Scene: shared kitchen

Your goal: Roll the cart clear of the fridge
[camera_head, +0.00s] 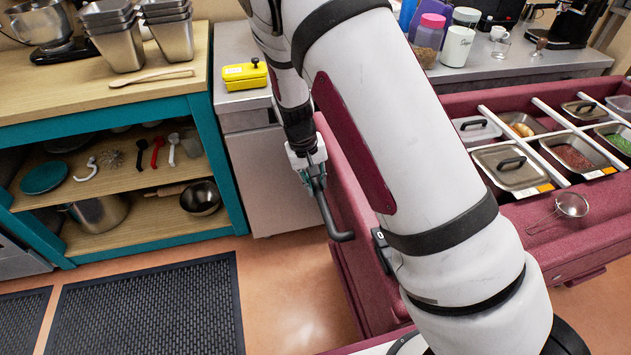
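The maroon cart (352,236) stands at the right, with its near end partly behind my arm. A dark bent bar (329,213), which looks like its push handle, sticks out at its left end. My gripper (312,182) is at the upper part of this bar, with its fingers at or touching it. The fingers are small and partly hidden, so I cannot tell whether they are closed around the bar. A grey cabinet (262,178) stands just left of the cart under the counter. I cannot tell whether it is the fridge.
Lidded and open food pans (510,168) and a small strainer (571,205) sit on the cart. A teal-framed wooden shelf unit (215,150) stands at the left. A black mat (150,305) lies on the floor. Orange floor (288,290) is clear between mat and cart.

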